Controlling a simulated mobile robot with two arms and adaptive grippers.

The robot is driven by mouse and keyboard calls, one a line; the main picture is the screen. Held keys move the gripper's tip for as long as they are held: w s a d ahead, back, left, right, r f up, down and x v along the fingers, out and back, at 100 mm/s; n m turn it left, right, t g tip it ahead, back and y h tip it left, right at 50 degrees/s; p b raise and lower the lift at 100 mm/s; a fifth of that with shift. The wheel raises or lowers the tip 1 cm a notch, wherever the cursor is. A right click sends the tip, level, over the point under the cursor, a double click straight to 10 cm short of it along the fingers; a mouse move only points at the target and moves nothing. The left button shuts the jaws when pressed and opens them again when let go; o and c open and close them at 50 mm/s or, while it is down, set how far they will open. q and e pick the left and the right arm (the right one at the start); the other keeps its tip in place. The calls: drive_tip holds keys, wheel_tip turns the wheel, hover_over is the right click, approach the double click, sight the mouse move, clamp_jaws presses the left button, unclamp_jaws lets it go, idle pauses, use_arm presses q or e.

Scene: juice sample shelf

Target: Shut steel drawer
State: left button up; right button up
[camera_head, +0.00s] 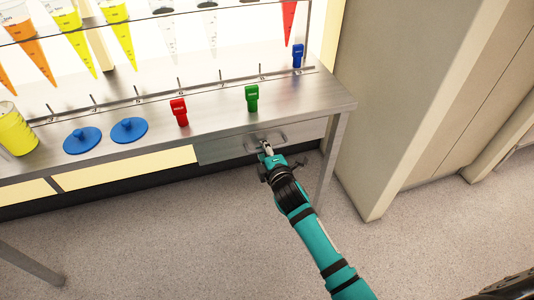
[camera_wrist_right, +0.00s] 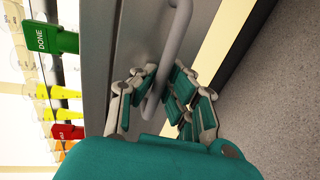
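The steel drawer (camera_head: 220,150) sits under the right end of the metal counter, its front close below the counter edge. I cannot tell clearly how far it stands out. Its bar handle (camera_head: 251,145) is on the front; the handle also shows in the right wrist view (camera_wrist_right: 178,32). My right gripper (camera_head: 266,148) is at the handle, reaching in from the lower right. In the right wrist view its fingers (camera_wrist_right: 163,78) close in on both sides of the handle bar. My left gripper is not in view.
On the counter (camera_head: 215,123) stand a red tag (camera_head: 179,111), a green tag (camera_head: 252,98), a blue tag (camera_head: 297,55), two blue lids (camera_head: 129,130) and a yellow container (camera_head: 14,130). A table leg (camera_head: 331,160) and beige cabinet (camera_head: 400,90) stand right. The floor ahead is clear.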

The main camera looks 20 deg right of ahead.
drive_tip(key=o, duration=0.5)
drive_tip(key=shift+c, duration=0.2)
drive_tip(key=shift+s+r, duration=0.1)
drive_tip(key=v, duration=1.2)
